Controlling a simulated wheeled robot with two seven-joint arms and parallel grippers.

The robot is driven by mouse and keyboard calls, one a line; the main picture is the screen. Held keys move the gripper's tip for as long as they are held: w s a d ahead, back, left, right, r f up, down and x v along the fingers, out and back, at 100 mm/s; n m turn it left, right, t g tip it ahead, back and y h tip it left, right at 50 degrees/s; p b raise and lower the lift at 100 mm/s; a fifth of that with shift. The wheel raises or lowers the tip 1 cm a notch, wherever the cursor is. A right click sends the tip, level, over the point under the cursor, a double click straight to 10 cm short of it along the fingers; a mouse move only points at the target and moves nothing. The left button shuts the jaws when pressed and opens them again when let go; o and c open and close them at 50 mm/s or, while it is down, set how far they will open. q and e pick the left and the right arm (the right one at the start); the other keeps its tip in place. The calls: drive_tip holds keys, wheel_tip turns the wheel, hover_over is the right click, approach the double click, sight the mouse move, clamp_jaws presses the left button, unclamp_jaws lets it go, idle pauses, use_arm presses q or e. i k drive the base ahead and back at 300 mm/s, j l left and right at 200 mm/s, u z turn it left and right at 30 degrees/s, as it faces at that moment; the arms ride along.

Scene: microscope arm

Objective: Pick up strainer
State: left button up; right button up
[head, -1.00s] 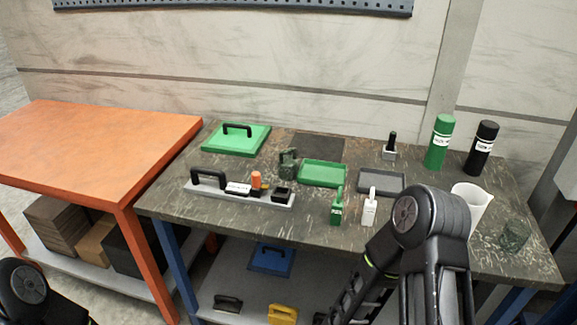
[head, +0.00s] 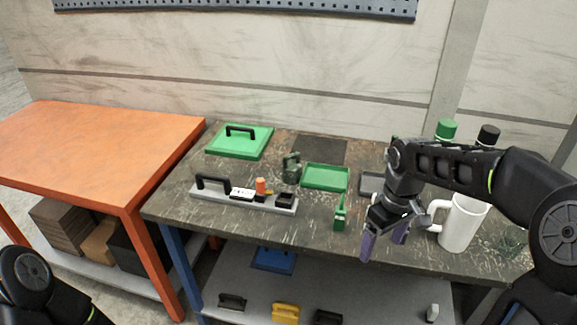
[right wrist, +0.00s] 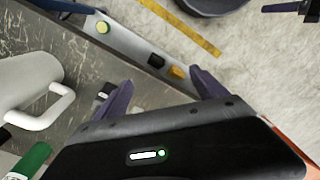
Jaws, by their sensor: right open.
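A small dark green, mesh-like cup (head: 513,241), which may be the strainer, stands at the right end of the dark worktable, partly hidden by my right arm. I cannot confirm that it is the strainer. My right gripper (head: 385,241) is open and empty near the table's front edge, left of the white mug and apart from the mesh cup. Its two purple fingers also show in the right wrist view (right wrist: 162,92), spread with nothing between them. Only a part of my left arm shows at the lower left; its gripper is out of view.
A white mug (head: 460,224) stands close right of the gripper. Green (head: 446,130) and black (head: 488,136) canisters stand behind my arm.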

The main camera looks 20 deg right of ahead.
sight(291, 168)
drive_tip(key=i+j, duration=0.2)
drive_tip(key=i, duration=0.25)
drive_tip(key=i+j, duration=0.2)
drive_tip(key=i, duration=0.25)
drive_tip(key=i+j, duration=0.2)
drive_tip(key=i, duration=0.25)
